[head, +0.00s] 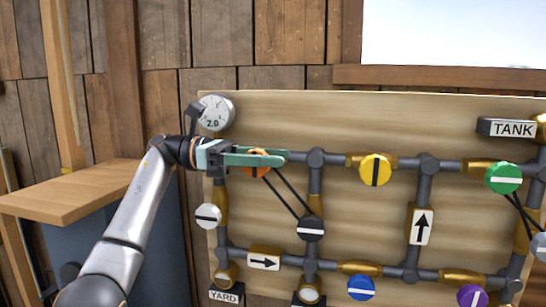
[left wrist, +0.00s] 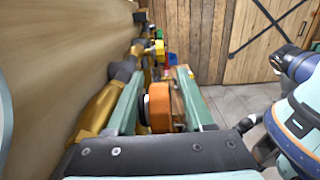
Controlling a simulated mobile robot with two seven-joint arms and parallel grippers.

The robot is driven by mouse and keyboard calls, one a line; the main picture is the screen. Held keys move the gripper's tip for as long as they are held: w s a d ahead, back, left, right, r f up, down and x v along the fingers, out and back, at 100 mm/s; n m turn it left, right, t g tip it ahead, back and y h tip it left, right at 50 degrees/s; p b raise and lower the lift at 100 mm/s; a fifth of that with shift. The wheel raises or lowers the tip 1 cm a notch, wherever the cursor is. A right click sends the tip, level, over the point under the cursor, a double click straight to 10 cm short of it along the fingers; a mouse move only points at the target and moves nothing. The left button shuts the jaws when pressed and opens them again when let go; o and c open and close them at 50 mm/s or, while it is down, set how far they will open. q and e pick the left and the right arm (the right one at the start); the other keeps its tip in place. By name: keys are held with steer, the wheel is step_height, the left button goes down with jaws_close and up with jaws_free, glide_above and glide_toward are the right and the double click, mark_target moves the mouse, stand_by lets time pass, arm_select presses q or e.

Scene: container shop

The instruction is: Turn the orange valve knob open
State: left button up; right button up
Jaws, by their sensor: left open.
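The orange valve knob (head: 262,172) sits on the upper pipe at the left of the board, partly covered by my left gripper's green fingers. Its dark stripe looks upright, across the horizontal pipe. My left gripper (head: 268,156) is open at the knob. In the left wrist view the orange knob (left wrist: 159,106) stands between the two spread green fingers of the left gripper (left wrist: 161,76). I cannot tell whether either finger touches it. My right gripper is not in view.
A gauge reading 2.0 (head: 216,112) is just above my left wrist. A yellow knob (head: 375,170), green knob (head: 503,178), black knob (head: 311,228), white knob (head: 208,216) and blue knob (head: 361,288) share the pipework. A wooden shelf (head: 70,188) stands left.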

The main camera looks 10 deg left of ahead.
arm_select(q)
steer(key=shift+d, duration=0.3)
jaws_close()
stand_by(0.3)
